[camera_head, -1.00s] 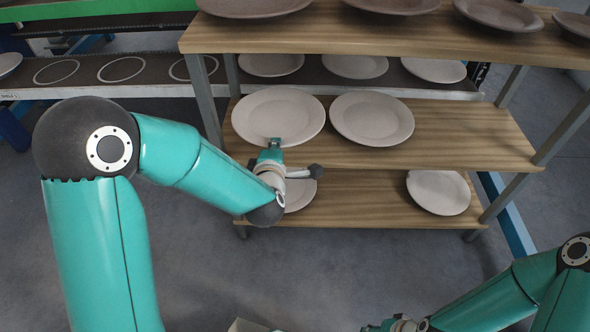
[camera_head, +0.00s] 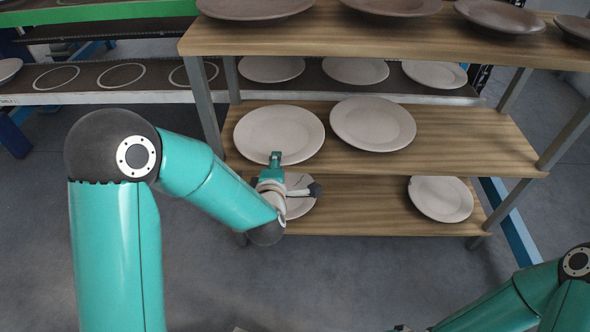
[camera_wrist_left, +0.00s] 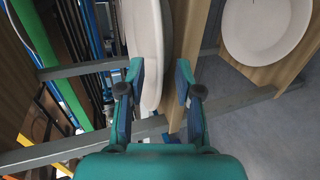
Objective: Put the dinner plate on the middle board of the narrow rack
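The dinner plate (camera_head: 279,131) is pale and lies flat, seemingly resting, on the left part of the middle board (camera_head: 470,140) of the wooden rack. My left gripper (camera_head: 276,160) is at the plate's front rim. In the left wrist view, the gripper (camera_wrist_left: 160,88) is open, with the plate's edge (camera_wrist_left: 149,60) between its fingers. The rim is close to the left finger, and a gap shows before the right finger. Only a sliver at the bottom edge of the head view may belong to my right gripper, so its fingers cannot be made out.
Another plate (camera_head: 373,124) lies close on the right on the same board. The top board (camera_head: 330,32) above carries several plates. The bottom board (camera_head: 370,210) holds plates at left and right (camera_head: 440,198). A conveyor (camera_head: 110,83) with plates runs behind. The right end of the middle board is clear.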

